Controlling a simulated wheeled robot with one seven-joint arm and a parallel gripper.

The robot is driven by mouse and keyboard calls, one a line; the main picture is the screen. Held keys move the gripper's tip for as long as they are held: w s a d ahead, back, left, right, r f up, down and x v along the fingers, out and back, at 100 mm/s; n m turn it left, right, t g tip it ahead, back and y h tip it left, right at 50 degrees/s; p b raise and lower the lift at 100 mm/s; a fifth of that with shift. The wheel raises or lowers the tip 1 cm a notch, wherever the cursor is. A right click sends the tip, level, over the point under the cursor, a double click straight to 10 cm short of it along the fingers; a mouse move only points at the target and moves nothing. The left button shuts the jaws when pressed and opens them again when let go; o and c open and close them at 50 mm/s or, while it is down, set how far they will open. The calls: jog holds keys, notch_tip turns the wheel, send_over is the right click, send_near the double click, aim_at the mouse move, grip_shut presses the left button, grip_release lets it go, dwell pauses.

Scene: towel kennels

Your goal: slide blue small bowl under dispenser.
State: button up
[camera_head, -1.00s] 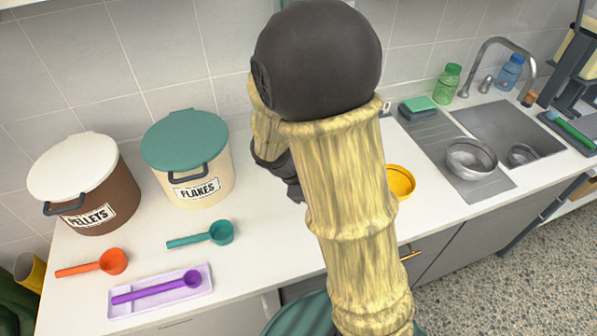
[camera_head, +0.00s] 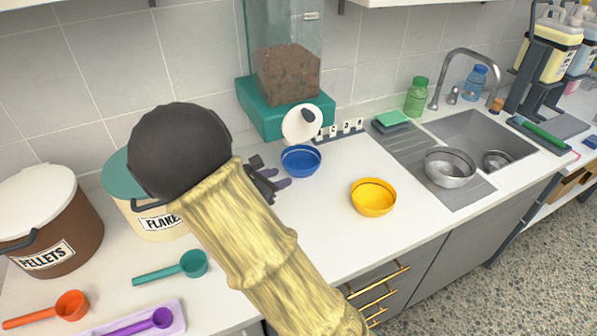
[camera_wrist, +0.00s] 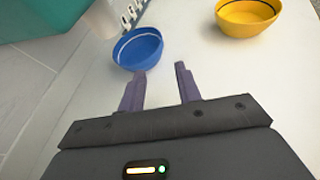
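The small blue bowl (camera_head: 301,161) stands upright on the white counter, just in front of the dispenser. The dispenser (camera_head: 286,75) has a teal base, a clear hopper with brown pellets and a white round spout part facing the bowl. My gripper (camera_head: 284,178) is left of the blue bowl, low near the counter. In the wrist view my gripper (camera_wrist: 161,72) shows two purple fingers spread apart with nothing between them. The blue bowl (camera_wrist: 137,49) lies just beyond the left fingertip there; whether they touch cannot be told.
A yellow bowl (camera_head: 373,198) stands to the right on the counter. Number tags (camera_head: 340,129) line the wall side. A sink (camera_head: 470,140) with a metal bowl (camera_head: 449,168) is further right. Scoops and bins (camera_head: 47,218) stand left. The counter between the two bowls is clear.

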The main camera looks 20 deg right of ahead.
aim_at(313, 170)
jog(key=x, duration=1.6)
jog(key=shift+d+f, duration=0.15)
jog(key=shift+c, duration=0.2)
grip_shut()
